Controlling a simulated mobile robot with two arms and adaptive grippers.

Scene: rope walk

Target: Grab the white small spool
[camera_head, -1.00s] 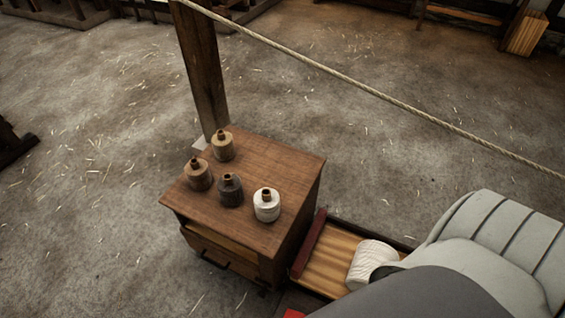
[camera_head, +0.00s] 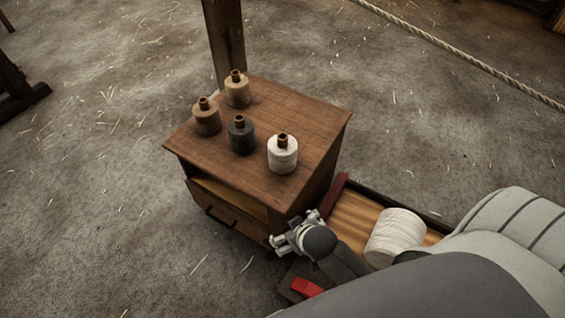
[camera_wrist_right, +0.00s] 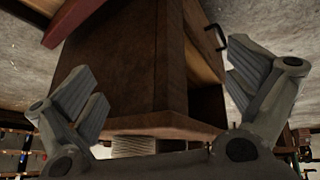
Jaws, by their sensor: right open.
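The white small spool (camera_head: 283,154) stands upright near the right edge of the wooden cabinet's top (camera_head: 265,110). In the right wrist view, which looks inverted, a white ribbed part (camera_wrist_right: 133,146), seemingly this spool, shows past the tabletop edge. My right gripper (camera_head: 283,243) is beside the cabinet's front right corner, below the top and apart from the spool. Its two fingers are spread wide and empty in the right wrist view (camera_wrist_right: 165,82). My left gripper is not in view.
A dark spool (camera_head: 241,136), a brown spool (camera_head: 206,118) and a tan spool (camera_head: 237,90) stand left of the white one. A large white spool (camera_head: 394,236) lies in a wooden tray (camera_head: 352,217) at right. A rope (camera_head: 460,54) crosses behind.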

